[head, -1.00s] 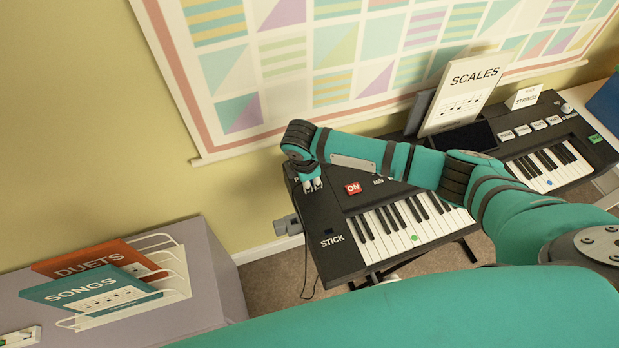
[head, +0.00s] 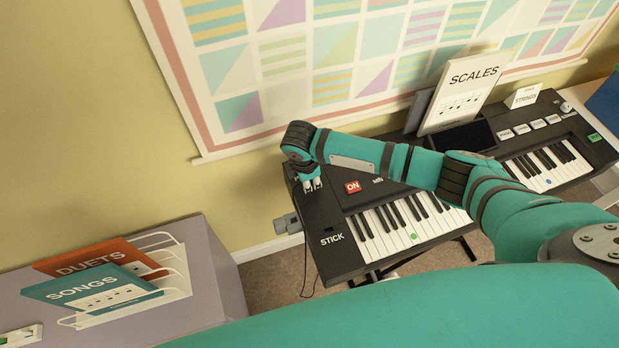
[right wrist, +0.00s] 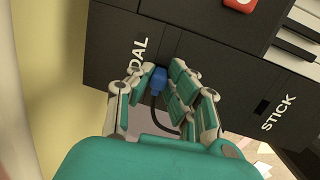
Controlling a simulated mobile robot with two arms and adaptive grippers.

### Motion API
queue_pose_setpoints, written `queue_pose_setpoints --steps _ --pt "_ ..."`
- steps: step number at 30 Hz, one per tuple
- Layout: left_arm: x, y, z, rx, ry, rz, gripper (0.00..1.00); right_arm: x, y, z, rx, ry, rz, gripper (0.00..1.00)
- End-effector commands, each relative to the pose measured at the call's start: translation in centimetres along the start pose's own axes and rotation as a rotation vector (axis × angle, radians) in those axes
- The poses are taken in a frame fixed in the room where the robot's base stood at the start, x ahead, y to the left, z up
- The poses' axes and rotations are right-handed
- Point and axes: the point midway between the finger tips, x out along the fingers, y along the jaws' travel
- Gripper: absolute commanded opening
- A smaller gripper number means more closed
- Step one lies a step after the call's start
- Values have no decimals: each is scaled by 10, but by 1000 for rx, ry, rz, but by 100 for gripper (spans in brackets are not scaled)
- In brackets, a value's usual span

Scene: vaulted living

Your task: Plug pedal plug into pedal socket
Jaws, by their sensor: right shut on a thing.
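The pedal plug (right wrist: 158,79) is blue, with a dark cable curving down from it. My right gripper (head: 312,185) is over the left end of the black keyboard (head: 335,263); in the right wrist view its fingers (right wrist: 154,84) are shut around the plug. The plug's front end is at the keyboard's side, just by a white label that reads "DAL", its start hidden. The pedal socket is hidden behind the plug and fingers, so I cannot tell whether the plug is seated. My left gripper is not in view.
A second dark socket (right wrist: 262,106) is by the "STICK" label. A cabinet with songbooks (head: 95,290) stands at lower left.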

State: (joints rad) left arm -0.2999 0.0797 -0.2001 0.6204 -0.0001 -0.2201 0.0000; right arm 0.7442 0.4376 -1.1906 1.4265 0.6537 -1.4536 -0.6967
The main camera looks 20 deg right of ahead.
Motion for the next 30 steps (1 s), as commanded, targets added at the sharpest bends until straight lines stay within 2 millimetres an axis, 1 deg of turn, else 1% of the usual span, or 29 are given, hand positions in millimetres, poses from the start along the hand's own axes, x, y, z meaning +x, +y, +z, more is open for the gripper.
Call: queue_pose_setpoints --steps 7,8,13,23,26,29,30 --pt "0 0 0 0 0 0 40 3 -3 -1 -1 -1 -6 0" --pt "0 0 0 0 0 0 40 3 -3 -1 -1 -1 -6 18" --pt "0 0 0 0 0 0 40 3 -3 -1 -2 -1 -6 41" --pt "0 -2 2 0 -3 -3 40 1 -3 -1 -2 0 -6 42" --pt "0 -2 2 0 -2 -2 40 -7 -2 -1 -1 2 -3 42" --pt "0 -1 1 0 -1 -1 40 -24 -1 -1 -2 2 -1 42" --pt "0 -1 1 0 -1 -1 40 -32 -1 -1 -2 3 0 42"
